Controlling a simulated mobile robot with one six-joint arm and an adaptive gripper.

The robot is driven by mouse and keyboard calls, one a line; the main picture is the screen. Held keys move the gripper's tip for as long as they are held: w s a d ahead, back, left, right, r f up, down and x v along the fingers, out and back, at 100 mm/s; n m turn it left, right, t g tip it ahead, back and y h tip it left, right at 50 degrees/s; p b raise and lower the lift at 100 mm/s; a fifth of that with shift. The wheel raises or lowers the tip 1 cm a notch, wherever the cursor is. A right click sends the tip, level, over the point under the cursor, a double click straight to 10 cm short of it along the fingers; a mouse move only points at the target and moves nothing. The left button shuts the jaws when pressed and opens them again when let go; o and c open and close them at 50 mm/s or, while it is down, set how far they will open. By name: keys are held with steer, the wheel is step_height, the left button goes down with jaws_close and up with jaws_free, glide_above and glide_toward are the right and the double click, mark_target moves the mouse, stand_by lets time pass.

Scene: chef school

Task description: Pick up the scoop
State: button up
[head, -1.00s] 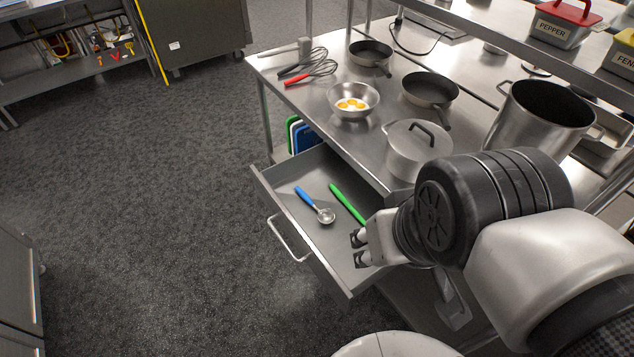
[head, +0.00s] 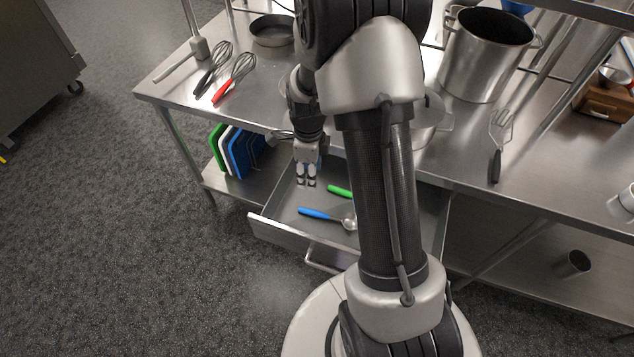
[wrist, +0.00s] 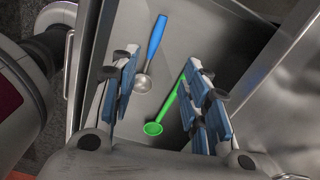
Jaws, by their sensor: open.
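A scoop with a blue handle (head: 318,214) and a round metal head lies in the open drawer (head: 262,228); it also shows in the wrist view (wrist: 155,42). A green utensil (head: 340,191) with a small round bowl lies beside it; in the wrist view its whole length (wrist: 172,103) shows, bowl toward the bottom. My gripper (head: 306,183) is open and empty, pointing down above the back left part of the drawer. In the wrist view my gripper (wrist: 163,98) has both utensils in the space seen between its fingers. Touching neither, as far as I can tell.
The steel table (head: 172,88) holds two whisks (head: 234,78), a pan (head: 272,30), a tall pot (head: 487,55) and a slotted turner (head: 498,145). Cutting boards (head: 238,152) stand on the shelf below, left of the drawer.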

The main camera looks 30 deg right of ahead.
steer(key=m+b, duration=0.1)
steer(key=b, duration=0.3)
glide_above(315, 212)
steer(key=w, duration=0.1)
step_height(315, 212, down, 14)
steer(key=shift+f, duration=0.1)
steer(key=f+b, duration=0.1)
steer(key=f, duration=0.1)
steer(key=s+f+b, duration=0.1)
steer(key=f, duration=0.1)
steer(key=shift+f, duration=0.25)
steer(key=shift+w+f, duration=0.15)
steer(key=shift+f, duration=0.3)
steer(key=shift+r, duration=0.1)
jaws_close()
